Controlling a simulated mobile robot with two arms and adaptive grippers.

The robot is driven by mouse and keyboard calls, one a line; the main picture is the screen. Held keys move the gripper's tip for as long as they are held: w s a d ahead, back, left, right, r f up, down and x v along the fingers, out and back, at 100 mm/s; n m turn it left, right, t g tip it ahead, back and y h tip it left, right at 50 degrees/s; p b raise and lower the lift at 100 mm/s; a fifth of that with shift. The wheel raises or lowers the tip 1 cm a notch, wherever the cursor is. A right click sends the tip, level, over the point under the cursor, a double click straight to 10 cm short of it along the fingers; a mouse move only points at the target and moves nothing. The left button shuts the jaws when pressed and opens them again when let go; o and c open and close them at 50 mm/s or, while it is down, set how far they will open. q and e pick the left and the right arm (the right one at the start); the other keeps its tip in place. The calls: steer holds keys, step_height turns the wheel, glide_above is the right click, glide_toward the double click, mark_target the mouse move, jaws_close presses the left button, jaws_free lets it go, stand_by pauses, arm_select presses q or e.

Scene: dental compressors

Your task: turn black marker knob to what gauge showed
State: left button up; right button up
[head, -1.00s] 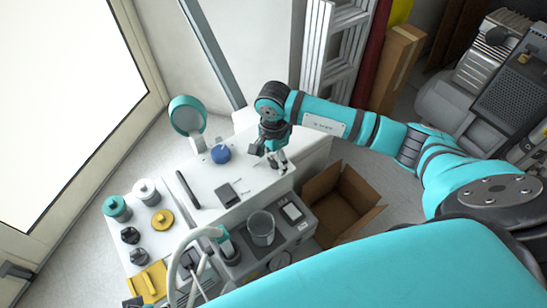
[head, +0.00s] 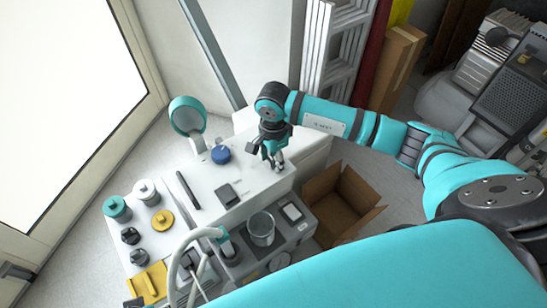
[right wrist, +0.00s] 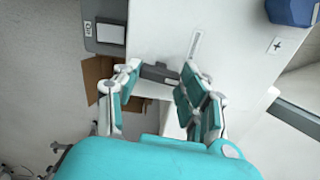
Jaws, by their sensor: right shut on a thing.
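The black marker knob (right wrist: 159,73) shows as a dark bar between the fingertips in the right wrist view, on the white cabinet top. My right gripper (right wrist: 153,78) is shut on it, with a teal-padded finger at each end. In the head view my right gripper (head: 274,160) points down at the right end of the white top, and its fingers mostly hide the knob. A round gauge (head: 280,262) shows partly at the front of the grey unit; its reading is too small to tell. My left gripper is not in view.
A blue knob (head: 221,154) stands left of my gripper. A glass beaker (head: 261,229) stands on the grey unit. An open cardboard box (head: 342,200) is on the floor to the right. Teal, white, yellow and black parts sit at the left. A ladder (head: 333,45) leans behind.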

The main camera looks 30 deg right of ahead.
steer(key=m, duration=0.4)
steer(key=shift+m+p, duration=0.3)
steer(key=shift+m, duration=1.3)
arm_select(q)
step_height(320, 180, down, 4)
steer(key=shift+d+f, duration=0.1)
arm_select(e)
steer(key=shift+m, duration=0.3)
steer(key=o, duration=1)
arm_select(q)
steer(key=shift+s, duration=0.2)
arm_select(e)
steer(key=shift+o, duration=0.8)
